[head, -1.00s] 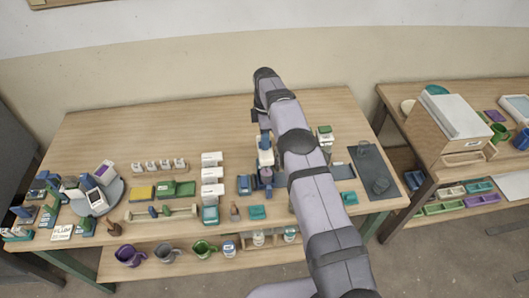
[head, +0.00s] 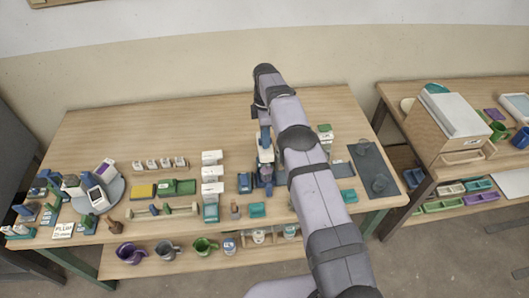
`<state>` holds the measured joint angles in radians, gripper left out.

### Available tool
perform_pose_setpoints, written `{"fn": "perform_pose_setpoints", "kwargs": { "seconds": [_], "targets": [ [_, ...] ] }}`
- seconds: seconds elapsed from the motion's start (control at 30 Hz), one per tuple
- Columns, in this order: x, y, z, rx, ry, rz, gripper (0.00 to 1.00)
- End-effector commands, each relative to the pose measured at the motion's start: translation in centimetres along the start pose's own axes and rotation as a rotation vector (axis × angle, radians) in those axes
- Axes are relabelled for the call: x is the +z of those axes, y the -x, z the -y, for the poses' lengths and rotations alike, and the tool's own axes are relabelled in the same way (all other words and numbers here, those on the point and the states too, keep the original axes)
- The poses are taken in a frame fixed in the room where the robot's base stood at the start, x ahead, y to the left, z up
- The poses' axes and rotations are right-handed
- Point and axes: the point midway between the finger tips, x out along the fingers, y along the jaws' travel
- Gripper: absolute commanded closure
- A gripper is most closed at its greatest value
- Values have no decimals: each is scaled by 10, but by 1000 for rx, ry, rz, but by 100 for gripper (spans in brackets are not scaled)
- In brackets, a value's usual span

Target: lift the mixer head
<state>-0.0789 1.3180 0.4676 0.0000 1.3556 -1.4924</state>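What may be the mixer, a blue and white upright device (head: 265,160), stands on the wooden table right of centre, directly left of my arm. My arm covers part of it, and its head cannot be made out clearly. My gripper (head: 258,108) is at the far end of the arm, dark and small, above the back of the device. Its fingers are too small and hidden to tell whether they are open or shut, or whether they touch the device.
White boxes (head: 212,173) stand left of the device, with a teal container (head: 257,210) in front. A dark mat (head: 373,170) with clear glasses lies to the right. A round grey stand (head: 112,190) holds items at far left. The table's back strip is clear.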

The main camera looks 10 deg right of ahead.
Motion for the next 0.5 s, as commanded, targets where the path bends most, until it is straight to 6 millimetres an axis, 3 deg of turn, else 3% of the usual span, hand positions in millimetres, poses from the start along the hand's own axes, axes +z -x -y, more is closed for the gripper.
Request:
{"fn": "perform_pose_setpoints", "kwargs": {
  "seconds": [0.5],
  "targets": [
    [0,55,0,1,0,0,72]
  ]
}}
